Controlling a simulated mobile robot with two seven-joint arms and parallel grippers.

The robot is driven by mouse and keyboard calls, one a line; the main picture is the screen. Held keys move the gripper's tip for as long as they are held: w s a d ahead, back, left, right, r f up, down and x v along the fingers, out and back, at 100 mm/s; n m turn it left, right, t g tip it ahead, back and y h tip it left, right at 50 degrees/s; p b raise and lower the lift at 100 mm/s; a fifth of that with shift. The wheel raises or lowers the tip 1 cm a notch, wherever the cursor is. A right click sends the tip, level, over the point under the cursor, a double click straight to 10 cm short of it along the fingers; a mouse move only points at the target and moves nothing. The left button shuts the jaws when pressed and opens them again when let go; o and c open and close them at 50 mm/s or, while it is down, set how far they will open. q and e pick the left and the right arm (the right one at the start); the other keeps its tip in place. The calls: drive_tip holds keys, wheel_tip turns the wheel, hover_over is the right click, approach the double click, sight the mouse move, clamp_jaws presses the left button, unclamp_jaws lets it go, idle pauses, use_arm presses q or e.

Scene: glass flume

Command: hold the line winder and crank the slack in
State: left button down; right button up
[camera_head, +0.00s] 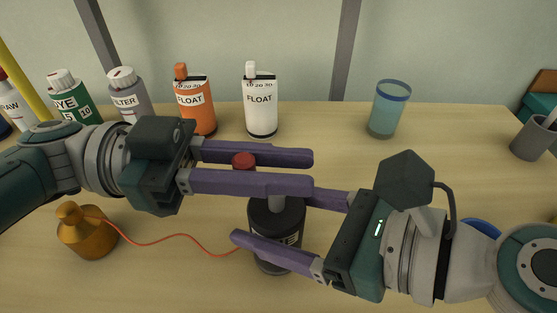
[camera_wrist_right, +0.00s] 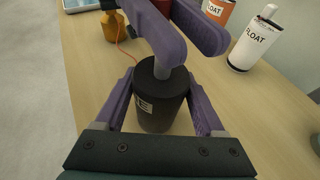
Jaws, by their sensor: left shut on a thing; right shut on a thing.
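The line winder (camera_head: 276,222) is a dark grey drum with a partly hidden white label, upright on the table. It also shows in the right wrist view (camera_wrist_right: 158,100). My right gripper (camera_head: 268,214) is shut on its body, one finger on each side. My left gripper (camera_head: 311,172) reaches over the winder and is shut on the red crank knob (camera_head: 243,160); its fingers hide most of the crank arm. A thin orange-red line (camera_head: 170,238) runs slack in a curve from an orange-brown weight (camera_head: 87,234) to the winder.
An orange float bottle (camera_head: 196,112), a white float bottle (camera_head: 261,112) and several other bottles stand along the back left. A blue-rimmed glass (camera_head: 387,110) stands at the back right, and a grey cup (camera_head: 534,138) at the far right.

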use_arm(q)
drive_tip(key=c, duration=0.7)
unclamp_jaws()
drive_tip(key=shift+c, duration=0.2)
drive_tip(key=shift+a, duration=0.1)
drive_tip(key=a, duration=0.7)
drive_tip(key=shift+w+a, duration=0.15)
drive_tip(key=shift+w, duration=0.15)
